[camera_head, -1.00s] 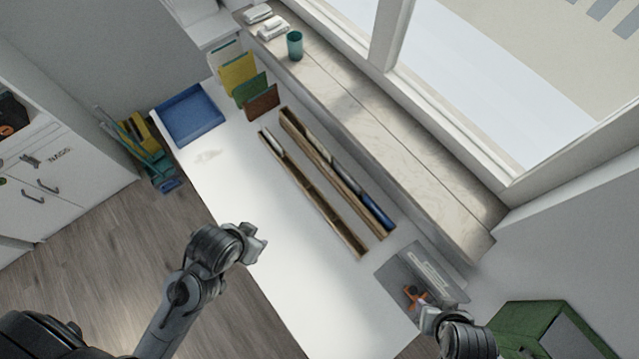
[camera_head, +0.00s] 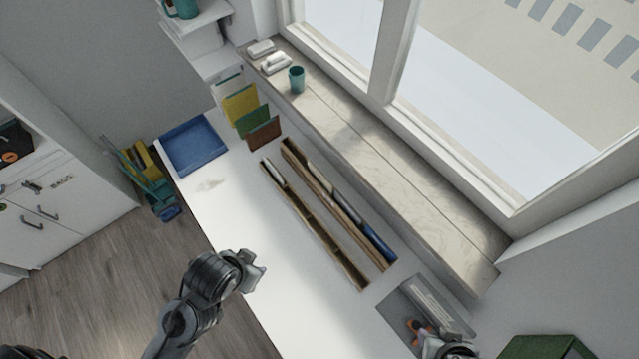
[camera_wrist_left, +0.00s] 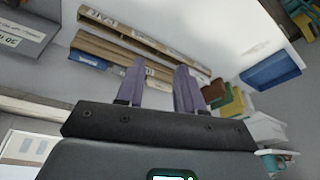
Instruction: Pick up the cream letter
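A pale cream piece (camera_head: 320,173) stands edge-up in the back wooden rack on the white desk. It looks like the cream letter, but it is too small to be sure. A whiter piece (camera_head: 273,171) stands at the far end of the front rack. My left gripper (camera_head: 258,273) is over the desk's front edge, well short of the racks. In the left wrist view its two purple fingers (camera_wrist_left: 160,82) are apart with nothing between them. My right gripper (camera_head: 432,345) is at the lower right by the grey tray, partly cut off; its fingers are unclear.
The front rack (camera_head: 335,262) and back rack (camera_head: 345,222) run along the desk. A blue tray (camera_head: 194,146) and yellow, green and brown upright folders (camera_head: 240,104) stand at the far end. The grey tray (camera_head: 398,306) holds an orange item (camera_head: 416,327).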

